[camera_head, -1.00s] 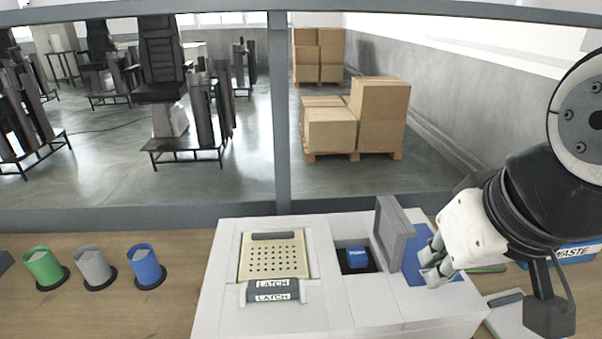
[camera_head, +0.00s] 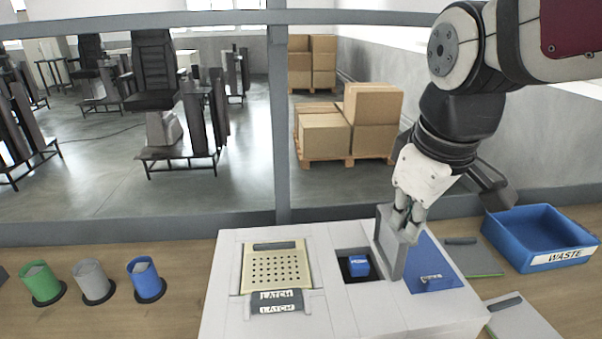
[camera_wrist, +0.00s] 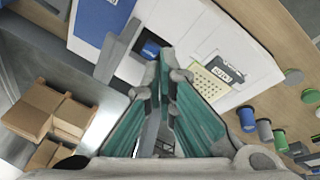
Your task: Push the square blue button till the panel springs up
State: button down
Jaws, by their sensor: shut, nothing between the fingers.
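The square blue button (camera_head: 358,266) sits in a dark recess in the white console (camera_head: 320,255); it also shows in the wrist view (camera_wrist: 151,49). A perforated cream panel (camera_head: 274,267) lies flat on the console to its left, with a grey latch (camera_head: 277,301) at its front edge. A grey upright plate (camera_head: 391,243) stands just right of the button. My gripper (camera_head: 408,225) is shut and empty, at the top of this plate. I cannot tell whether it touches the plate. In the wrist view the fingertips (camera_wrist: 172,68) are together, with the button beyond them.
A blue surface (camera_head: 432,268) with a small label lies right of the upright plate. A blue waste bin (camera_head: 540,240) and grey-green boards stand to the right. Green, grey and blue cups (camera_head: 146,279) stand at left. The space above the perforated panel is clear.

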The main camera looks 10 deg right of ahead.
jog(key=w+f+n+g, duration=0.2)
jog(key=w+n, duration=0.4)
jog(key=w, duration=0.2)
jog(key=n+g+p, duration=0.1)
jog(key=n+p, duration=0.1)
jog(key=n, duration=0.3)
send_over(359, 263)
notch_tip(359, 263, down, 5)
jog(key=shift+y, duration=0.3)
notch_tip(359, 263, down, 14)
jog(key=shift+p, duration=0.55)
